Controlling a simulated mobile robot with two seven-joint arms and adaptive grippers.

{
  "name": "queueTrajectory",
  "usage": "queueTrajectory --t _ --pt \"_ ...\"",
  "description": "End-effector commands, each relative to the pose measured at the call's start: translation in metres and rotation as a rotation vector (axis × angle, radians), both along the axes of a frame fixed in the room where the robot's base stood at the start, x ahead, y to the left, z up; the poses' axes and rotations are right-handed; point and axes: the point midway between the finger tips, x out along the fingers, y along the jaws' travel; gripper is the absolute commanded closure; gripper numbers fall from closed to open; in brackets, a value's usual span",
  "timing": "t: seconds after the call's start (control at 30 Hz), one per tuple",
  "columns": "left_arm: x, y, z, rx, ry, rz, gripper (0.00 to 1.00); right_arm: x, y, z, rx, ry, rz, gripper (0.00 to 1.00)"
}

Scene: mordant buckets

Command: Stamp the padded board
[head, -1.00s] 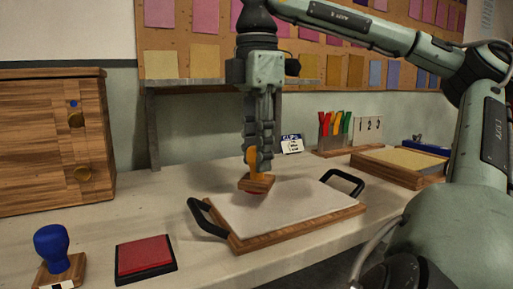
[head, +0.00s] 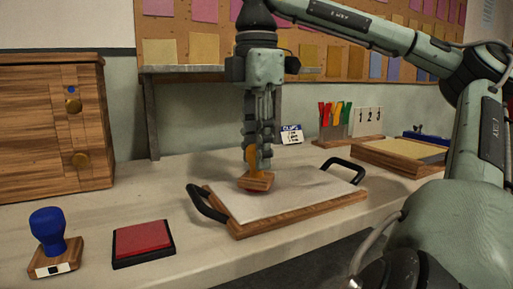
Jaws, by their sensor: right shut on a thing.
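The padded board (head: 290,197) is a pale pad on a wooden base with black handles, lying on the worktop. My right gripper (head: 256,160) is shut on the orange handle of a wooden stamp (head: 255,181). The stamp is over the left back part of the pad, slightly tilted, its red underside low at the pad. I cannot tell whether it touches. No mark shows on the visible part of the pad. A red ink pad (head: 143,240) in a black tray lies front left. A stamp with a blue handle (head: 48,229) stands left of it. My left gripper is not in view.
A wooden cabinet (head: 40,130) stands at the left. Behind the board are a small clips sign (head: 291,134), a rack of coloured clips (head: 334,120) and number cards (head: 368,120). Another wooden-framed board (head: 400,155) lies at the back right. The worktop between cabinet and board is clear.

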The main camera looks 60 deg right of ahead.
Motion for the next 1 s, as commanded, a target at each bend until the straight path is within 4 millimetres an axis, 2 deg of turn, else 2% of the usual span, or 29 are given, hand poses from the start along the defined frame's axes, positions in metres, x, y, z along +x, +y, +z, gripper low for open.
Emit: queueTrajectory --t 1.0 --pt "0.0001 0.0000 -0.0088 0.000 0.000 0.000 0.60 0.0000 0.0000 -0.0093 -0.001 -0.001 0.000 0.90"
